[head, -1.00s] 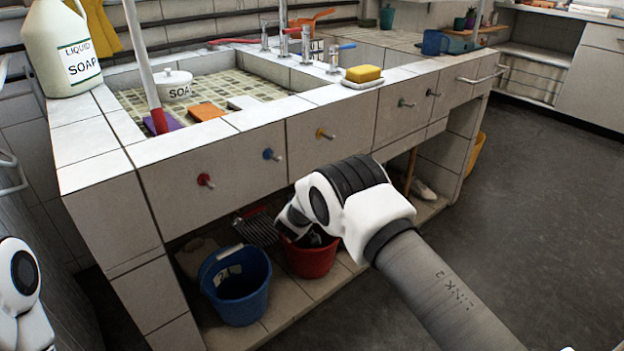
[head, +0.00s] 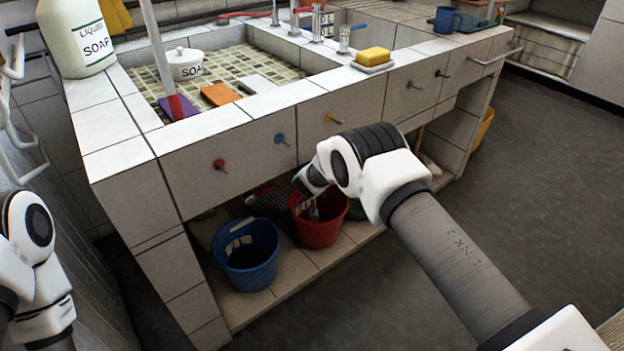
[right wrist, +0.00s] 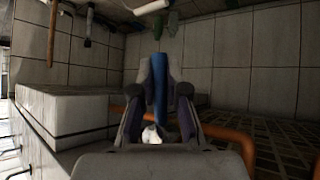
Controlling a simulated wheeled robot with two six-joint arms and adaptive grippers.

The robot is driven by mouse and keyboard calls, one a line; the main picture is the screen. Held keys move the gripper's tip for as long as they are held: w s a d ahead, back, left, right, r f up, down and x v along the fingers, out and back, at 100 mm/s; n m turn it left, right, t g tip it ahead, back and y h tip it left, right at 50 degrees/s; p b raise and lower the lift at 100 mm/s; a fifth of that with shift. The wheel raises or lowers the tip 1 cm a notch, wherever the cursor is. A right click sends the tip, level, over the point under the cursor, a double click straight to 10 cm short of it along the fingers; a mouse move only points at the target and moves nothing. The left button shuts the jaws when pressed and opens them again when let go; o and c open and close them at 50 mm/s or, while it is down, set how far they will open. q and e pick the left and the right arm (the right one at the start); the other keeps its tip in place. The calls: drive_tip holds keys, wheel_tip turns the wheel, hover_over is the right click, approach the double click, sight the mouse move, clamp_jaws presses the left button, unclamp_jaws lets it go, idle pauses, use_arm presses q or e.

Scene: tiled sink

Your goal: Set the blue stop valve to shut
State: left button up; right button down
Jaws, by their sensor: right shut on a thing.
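In the right wrist view, a long blue lever (right wrist: 159,78), which looks like the handle of the blue stop valve, stands upright in the picture between my right gripper's fingers. My right gripper (right wrist: 160,100) is shut on it. An orange-brown pipe (right wrist: 228,136) runs beside and behind the fingers. The valve's body is mostly hidden; a pale piece (right wrist: 152,134) shows low between the fingers. In the head view my right arm reaches below the counter, and the valve is not visible. My left arm shows at the left edge; its gripper is outside the view.
A blue bucket (head: 247,262) and a red bucket (head: 319,228) stand on the low shelf under the sink. The tiled counter front (head: 180,178) has red, blue and yellow knobs. The dark floor (head: 560,190) at right is clear.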

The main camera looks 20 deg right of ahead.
drive_tip(key=c, duration=1.2)
unclamp_jaws()
drive_tip(key=shift+s, duration=0.1)
drive_tip(key=shift+s+a+r, duration=0.15)
drive_tip(key=shift+s+r, duration=0.15)
drive_tip(key=s+a, duration=0.1)
drive_tip(key=s, duration=0.2)
drive_tip(key=s+a, duration=0.1)
drive_tip(key=s, duration=0.3)
drive_tip(key=s+a, duration=0.2)
drive_tip(key=s, duration=0.2)
drive_tip(key=shift+s, duration=0.25)
